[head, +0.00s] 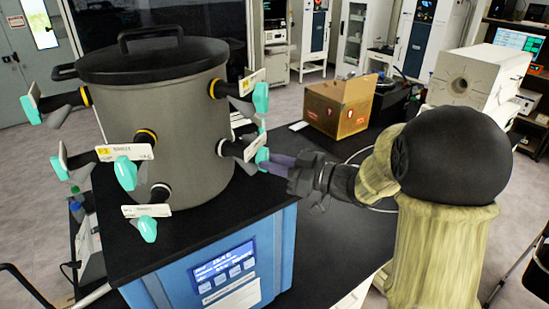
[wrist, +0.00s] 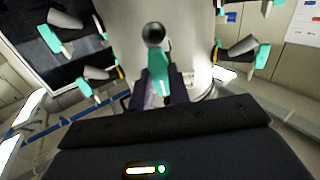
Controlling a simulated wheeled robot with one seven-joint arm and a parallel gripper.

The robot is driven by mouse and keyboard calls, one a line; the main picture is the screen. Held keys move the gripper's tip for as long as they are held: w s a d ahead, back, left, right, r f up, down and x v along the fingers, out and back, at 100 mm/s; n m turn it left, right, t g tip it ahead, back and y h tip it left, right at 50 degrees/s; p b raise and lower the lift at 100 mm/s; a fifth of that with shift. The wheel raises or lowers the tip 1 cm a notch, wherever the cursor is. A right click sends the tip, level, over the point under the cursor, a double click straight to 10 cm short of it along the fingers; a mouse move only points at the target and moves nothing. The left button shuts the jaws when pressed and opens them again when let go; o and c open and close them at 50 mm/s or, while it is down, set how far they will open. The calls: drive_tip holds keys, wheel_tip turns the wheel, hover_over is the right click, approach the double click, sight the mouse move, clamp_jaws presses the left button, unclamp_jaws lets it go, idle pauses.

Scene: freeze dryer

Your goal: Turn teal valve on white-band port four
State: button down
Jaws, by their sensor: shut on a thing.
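A grey steel drum (head: 185,125) with a black lid stands on the blue dryer and carries several black ports with teal valves and tags. My gripper (head: 273,161) is at the drum's right side, shut on the teal valve (head: 262,155) of the lower right port (head: 232,149). That port has a white tag (head: 254,147); its number is not readable. In the wrist view, the held teal valve (wrist: 159,68) stands between my two dark fingers, with a dark round knob above it. The fingers hide part of the valve in the head view.
Another teal valve (head: 261,98) with a yellow-marked tag sits just above the held one. Other valves, such as the front one (head: 125,173), are farther left. A cardboard box (head: 340,106) stands on the black bench behind my arm. The dryer's blue display panel (head: 222,264) faces front.

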idle(0.3)
drive_tip(key=c, duration=1.3)
unclamp_jaws()
drive_tip(key=shift+d, duration=0.1)
drive_tip(key=b+v, duration=0.7)
drive_tip(key=v, duration=1)
drive_tip(key=shift+s+d, duration=0.1)
